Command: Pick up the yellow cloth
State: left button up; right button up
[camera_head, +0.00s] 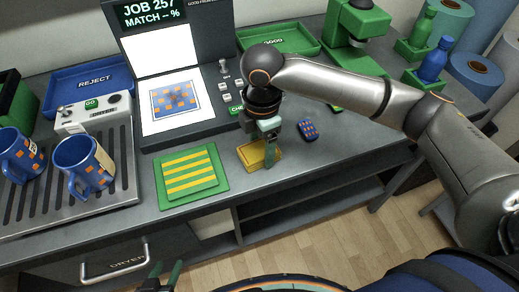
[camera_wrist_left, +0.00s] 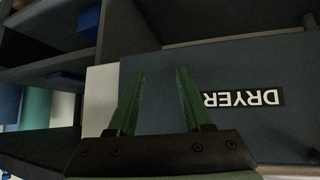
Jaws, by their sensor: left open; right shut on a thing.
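The yellow cloth (camera_head: 250,155) is a small folded yellow block at the front of the grey bench in the head view. My right gripper (camera_head: 270,157) comes down on it from above and is shut on it, with its fingers covering part of it. The cloth is on or very close to the bench top; I cannot tell if there is a gap. My left gripper (camera_head: 161,277) is low in front of the bench, open and empty. In the left wrist view its green fingers (camera_wrist_left: 155,95) stand apart before the dryer drawer front (camera_wrist_left: 235,75).
A green mat with yellow stripes (camera_head: 190,175) lies left of the cloth. A small blue-and-orange patterned pad (camera_head: 308,130) lies to its right. Blue mugs (camera_head: 84,165) stand on a slatted rack at left. The press screen (camera_head: 162,52) and a green tray (camera_head: 278,40) are behind.

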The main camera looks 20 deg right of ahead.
aim_at(261, 148)
jog(key=shift+r, duration=0.15)
jog(key=shift+r, duration=0.3)
notch_tip(261, 148, up, 2)
jog(key=shift+r, duration=0.1)
jog(key=s+a+r+p, duration=0.3)
jog(key=s+r, duration=0.7)
jog(key=s, duration=0.3)
jog(key=shift+s+a, duration=0.25)
jog(key=shift+a, duration=0.15)
jog(key=o, duration=0.8)
jog(key=c, duration=0.7)
jog(key=shift+o, duration=0.2)
jog(key=shift+f, duration=0.1)
